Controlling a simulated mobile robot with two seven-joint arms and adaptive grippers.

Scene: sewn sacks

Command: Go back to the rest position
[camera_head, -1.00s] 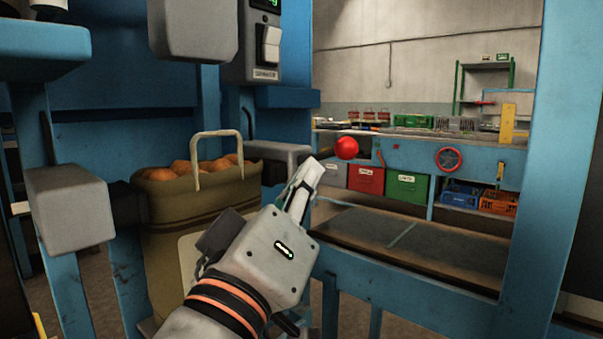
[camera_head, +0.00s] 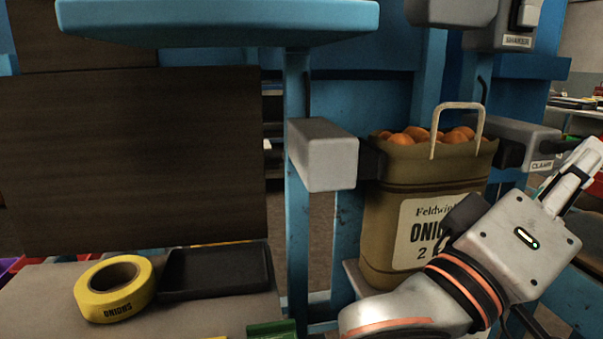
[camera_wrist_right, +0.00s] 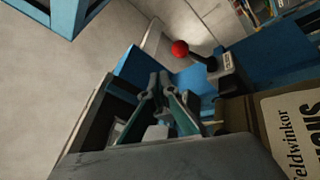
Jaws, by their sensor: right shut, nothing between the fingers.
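My right gripper (camera_head: 580,170) is at the right edge of the head view, pointing up and right. Its fingers are closed together with nothing held. In the right wrist view the fingers (camera_wrist_right: 160,95) meet above blue framework, with the sack at their right. A brown sack (camera_head: 378,215) labelled Feldwinkor onions stands upright behind my right wrist, its mouth open with orange-brown onions (camera_head: 425,134) and a pale handle loop showing. My wrist hides part of its label. The sack also shows in the right wrist view (camera_wrist_right: 237,117). My left gripper is not in view.
Grey clamp blocks (camera_head: 322,153) flank the sack on a blue frame (camera_head: 298,220). A yellow tape roll (camera_head: 90,301) and a black tray (camera_head: 215,272) lie on a bench at lower left. A red knob (camera_wrist_right: 180,48) stands near the fingers in the right wrist view.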

